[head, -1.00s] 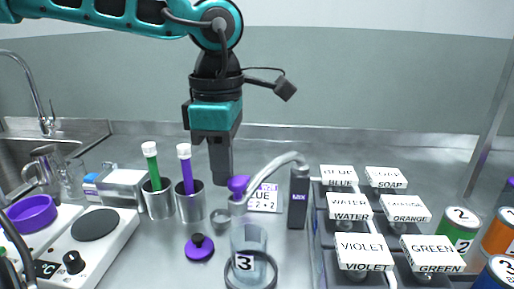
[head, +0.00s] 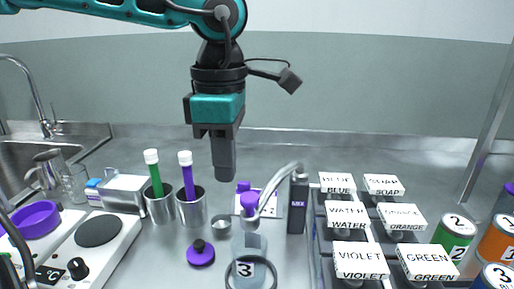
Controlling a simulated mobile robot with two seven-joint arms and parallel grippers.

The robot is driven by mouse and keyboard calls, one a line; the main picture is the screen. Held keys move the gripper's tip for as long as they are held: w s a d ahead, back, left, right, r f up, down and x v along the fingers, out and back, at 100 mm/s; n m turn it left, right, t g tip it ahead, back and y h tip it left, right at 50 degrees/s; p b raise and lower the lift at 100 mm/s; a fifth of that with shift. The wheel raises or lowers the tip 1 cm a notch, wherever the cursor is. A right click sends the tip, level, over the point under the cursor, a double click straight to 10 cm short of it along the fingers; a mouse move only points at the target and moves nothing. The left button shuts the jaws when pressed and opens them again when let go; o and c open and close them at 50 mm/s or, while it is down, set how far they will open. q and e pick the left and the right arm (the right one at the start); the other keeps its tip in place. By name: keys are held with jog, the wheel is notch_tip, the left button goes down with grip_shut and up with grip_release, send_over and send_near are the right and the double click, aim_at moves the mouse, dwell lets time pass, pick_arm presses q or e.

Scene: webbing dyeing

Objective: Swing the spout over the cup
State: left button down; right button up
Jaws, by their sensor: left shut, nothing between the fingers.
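The grey curved spout (head: 276,182) runs from its dark upright post (head: 298,205) leftward and toward me. Its outer end carries a purple knob (head: 249,203). The clear cup (head: 250,245) with the label 3 stands below that end. The spout end appears lined up with the cup, but the exact overlap is hard to judge. My left gripper (head: 224,176) points down, shut and empty, behind and left of the spout end, apart from it. My right gripper is not in view.
Two metal beakers (head: 191,210) holding green and purple tubes stand left of the spout. A purple knobbed lid (head: 200,253) lies in front. A hotplate (head: 98,230) is at left. A rack of labelled boxes (head: 363,260) is at right, with numbered cans (head: 456,235) beyond.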

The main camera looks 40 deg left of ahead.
pick_arm(q)
jog(key=r+p, duration=0.2)
jog(key=r, duration=0.2)
jog(key=shift+a+p, duration=0.3)
jog(key=shift+p, duration=0.1)
